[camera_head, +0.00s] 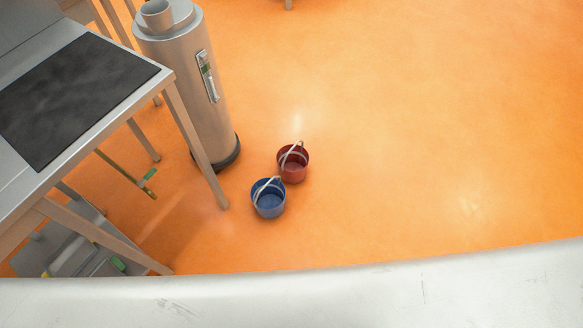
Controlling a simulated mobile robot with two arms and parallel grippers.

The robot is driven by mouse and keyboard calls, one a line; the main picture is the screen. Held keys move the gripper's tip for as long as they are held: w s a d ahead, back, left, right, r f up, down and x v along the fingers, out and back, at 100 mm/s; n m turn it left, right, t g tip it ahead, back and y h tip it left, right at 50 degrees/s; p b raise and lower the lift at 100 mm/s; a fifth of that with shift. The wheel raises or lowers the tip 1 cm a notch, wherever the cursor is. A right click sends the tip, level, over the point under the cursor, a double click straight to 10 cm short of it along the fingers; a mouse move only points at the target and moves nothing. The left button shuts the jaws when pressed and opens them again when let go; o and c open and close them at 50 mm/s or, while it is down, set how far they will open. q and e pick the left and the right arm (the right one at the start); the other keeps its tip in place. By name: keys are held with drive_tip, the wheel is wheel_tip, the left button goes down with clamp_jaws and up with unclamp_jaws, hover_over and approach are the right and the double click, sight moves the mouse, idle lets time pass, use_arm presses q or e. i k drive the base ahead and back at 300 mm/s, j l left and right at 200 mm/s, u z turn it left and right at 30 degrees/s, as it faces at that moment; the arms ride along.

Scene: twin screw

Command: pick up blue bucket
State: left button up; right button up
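A blue bucket (269,203) stands upright on the orange floor, near the middle of the head view. Its light handle is raised and leans across the opening. A red bucket (293,167) stands just behind it and to its right, also upright with a light handle; the two are very close, and I cannot tell whether they touch. Both buckets look empty. Neither my left nor my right gripper is in view.
A metal table (117,103) with a dark top panel stands at the left, one leg close to the blue bucket. A tall metal cylinder (190,100) stands behind it. A white surface (400,295) crosses the bottom. The orange floor (430,130) at right is clear.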

sight(268, 195)
drive_tip(key=u, duration=0.4)
drive_tip(key=i+l+u, duration=0.2)
drive_tip(key=u, duration=0.2)
drive_tip(key=i+l+u, duration=0.1)
drive_tip(key=l+u, duration=0.25)
drive_tip(key=i+l+u, duration=0.1)
drive_tip(key=l+u, duration=0.3)
drive_tip(key=j, duration=0.1)
